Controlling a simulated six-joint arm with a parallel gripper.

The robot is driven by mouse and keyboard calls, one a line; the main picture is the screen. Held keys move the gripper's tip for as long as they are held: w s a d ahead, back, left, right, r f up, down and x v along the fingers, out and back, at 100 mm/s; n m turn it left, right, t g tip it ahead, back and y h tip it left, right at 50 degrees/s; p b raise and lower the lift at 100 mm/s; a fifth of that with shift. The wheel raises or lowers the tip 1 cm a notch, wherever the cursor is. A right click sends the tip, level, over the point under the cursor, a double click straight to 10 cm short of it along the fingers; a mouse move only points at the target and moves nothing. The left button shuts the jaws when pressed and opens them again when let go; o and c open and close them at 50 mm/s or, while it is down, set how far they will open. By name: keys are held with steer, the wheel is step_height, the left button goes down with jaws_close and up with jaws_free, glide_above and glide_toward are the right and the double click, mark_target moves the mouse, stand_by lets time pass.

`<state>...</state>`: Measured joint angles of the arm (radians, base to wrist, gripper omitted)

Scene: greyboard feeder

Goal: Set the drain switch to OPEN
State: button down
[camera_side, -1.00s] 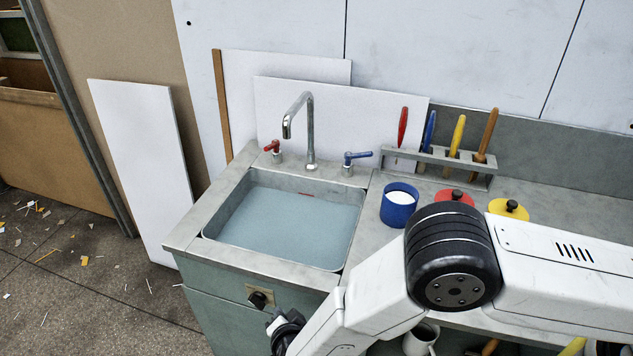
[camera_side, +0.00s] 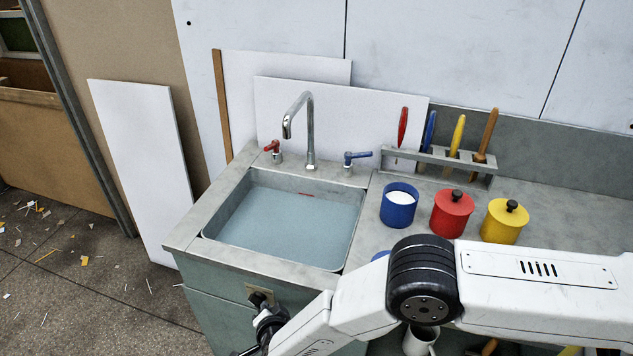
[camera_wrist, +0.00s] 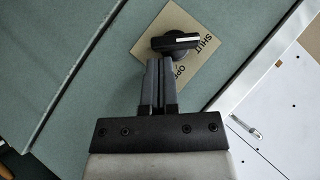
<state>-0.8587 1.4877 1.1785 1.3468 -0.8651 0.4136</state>
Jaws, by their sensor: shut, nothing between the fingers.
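The drain switch is a black knob (camera_wrist: 175,42) on a tan plate (camera_wrist: 208,24) fixed to the green cabinet front. The plate carries the words SHUT and OPEN. A white line on the knob points right, towards SHUT. My gripper (camera_wrist: 158,62) is shut and empty, with its fingertips just below the knob's left part in the wrist view. I cannot tell if they touch it. The fingers partly cover OPEN. In the side view the plate (camera_side: 253,289) shows under the sink front, with my gripper (camera_side: 262,326) in front, partly hiding the switch.
The sink (camera_side: 285,222) above holds bluish water, under a tap (camera_side: 310,130) with red and blue handles. Blue, red (camera_side: 452,213) and yellow (camera_side: 505,221) pots stand on the counter to the right. Floor with scraps lies left of the cabinet.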

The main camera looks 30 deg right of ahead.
steer(key=shift+f+m+t+y, duration=0.5)
steer(key=shift+m+t, duration=0.2)
steer(key=shift+t, duration=0.3)
stand_by(1.2)
steer(key=f+m+t, duration=0.2)
steer(key=t, duration=0.1)
steer(key=w+a+f+m+t+y, duration=0.1)
steer(key=m, duration=0.1)
stand_by(1.0)
steer(key=shift+s+d, duration=0.1)
steer(key=s+f, duration=0.7)
steer(key=s, duration=0.3)
steer(key=shift+s+d+f, duration=0.2)
steer(key=shift+s+f, duration=0.05)
steer(key=shift+f, duration=0.15)
